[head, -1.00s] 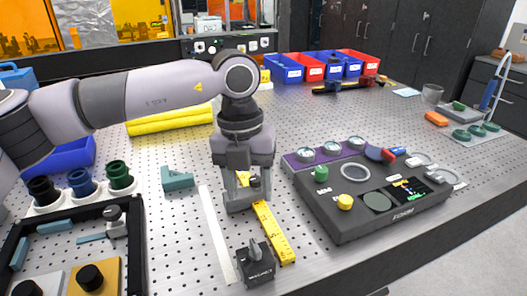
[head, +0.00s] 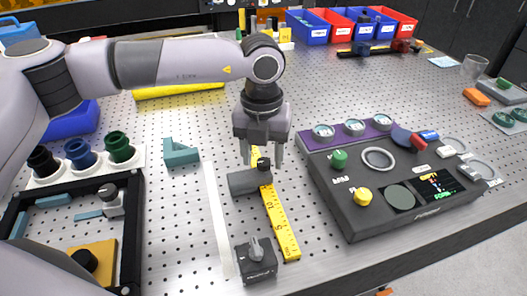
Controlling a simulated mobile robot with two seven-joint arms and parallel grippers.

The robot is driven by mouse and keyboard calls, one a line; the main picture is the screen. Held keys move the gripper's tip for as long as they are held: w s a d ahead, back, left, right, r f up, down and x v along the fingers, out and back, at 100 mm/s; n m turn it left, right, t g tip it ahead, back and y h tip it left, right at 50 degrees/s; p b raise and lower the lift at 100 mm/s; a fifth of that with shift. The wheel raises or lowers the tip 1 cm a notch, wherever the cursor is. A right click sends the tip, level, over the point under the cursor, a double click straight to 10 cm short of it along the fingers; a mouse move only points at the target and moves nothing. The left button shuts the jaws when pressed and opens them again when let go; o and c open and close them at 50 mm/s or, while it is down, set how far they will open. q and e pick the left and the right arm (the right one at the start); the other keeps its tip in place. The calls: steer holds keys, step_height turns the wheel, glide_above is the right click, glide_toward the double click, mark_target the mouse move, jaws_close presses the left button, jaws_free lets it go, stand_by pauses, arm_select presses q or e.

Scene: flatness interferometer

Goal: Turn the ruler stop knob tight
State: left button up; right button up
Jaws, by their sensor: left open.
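A yellow ruler (head: 280,222) lies on the perforated table, running toward the front. A dark grey ruler stop (head: 243,183) sits across its far part, with a small black knob (head: 264,164) on top. My left gripper (head: 262,158) points down over the stop, open and empty. Its two fingers appear on either side of the knob in the picture, apart from it; I cannot tell their exact height. A dark block with a grey lever (head: 257,262) stands at the ruler's near end. My right gripper is out of view.
A dark instrument console (head: 370,215) stands to the right. A teal angled block (head: 180,153), capped posts (head: 78,150) and a black-framed tray (head: 134,225) are to the left. A white strip (head: 216,215) runs beside the ruler. Bins (head: 307,30) line the back.

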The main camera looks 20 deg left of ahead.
arm_select(q)
steer(key=shift+f, duration=0.35)
jaws_close()
